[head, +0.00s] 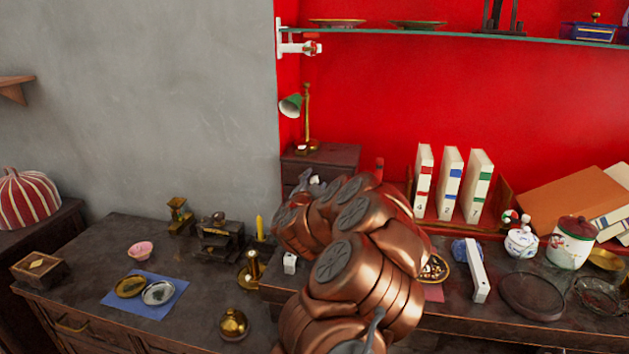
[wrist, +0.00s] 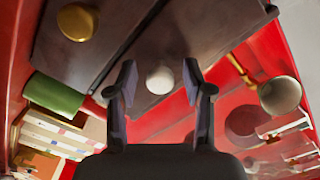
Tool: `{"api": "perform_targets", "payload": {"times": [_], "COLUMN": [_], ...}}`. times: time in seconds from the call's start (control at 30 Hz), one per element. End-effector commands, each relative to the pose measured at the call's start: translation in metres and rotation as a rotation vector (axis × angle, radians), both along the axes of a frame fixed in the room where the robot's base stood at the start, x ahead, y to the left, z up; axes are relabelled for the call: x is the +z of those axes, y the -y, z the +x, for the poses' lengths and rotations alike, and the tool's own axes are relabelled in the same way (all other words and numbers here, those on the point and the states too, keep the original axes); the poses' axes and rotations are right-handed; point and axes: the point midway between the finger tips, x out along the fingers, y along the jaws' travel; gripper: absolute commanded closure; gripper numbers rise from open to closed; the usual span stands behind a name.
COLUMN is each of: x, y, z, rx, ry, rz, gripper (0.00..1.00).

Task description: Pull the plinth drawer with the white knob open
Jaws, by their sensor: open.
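The dark plinth (head: 320,157) stands against the red wall, a green-shaded lamp on its top. Its white knob (wrist: 160,80) shows in the wrist view between the two fingers of my gripper (wrist: 161,74). The fingers are open, with a gap on each side of the knob. The knob is also a small pale spot in the head view (head: 314,180), beside the grey fingers. My copper arm hides most of the plinth's lower front in the head view. The dark drawer front (wrist: 140,45) fills the upper wrist view; I cannot tell whether the drawer stands out at all.
A brass knob (wrist: 77,21) sits on the dark front at the wrist view's upper left. Numbered white books (head: 450,183) stand right of my arm. A brass candlestick (head: 252,268) and a white block (head: 290,263) are left of it. A glass shelf (head: 450,34) hangs above.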

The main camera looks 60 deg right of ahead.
Motion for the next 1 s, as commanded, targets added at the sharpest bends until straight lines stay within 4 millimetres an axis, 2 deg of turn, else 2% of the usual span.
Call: {"api": "perform_targets", "payload": {"times": [0.37, 0.83, 1.0], "x": [-0.0007, -0.0005, -0.0004], "y": [0.0044, 0.0046, 0.0046], "z": [0.0024, 0.0021, 0.0020], "rx": [0.001, 0.001, 0.001], "ry": [-0.001, -0.001, -0.001], "rz": [0.001, 0.000, 0.000], "gripper": [0.50, 0.99, 1.00]}}
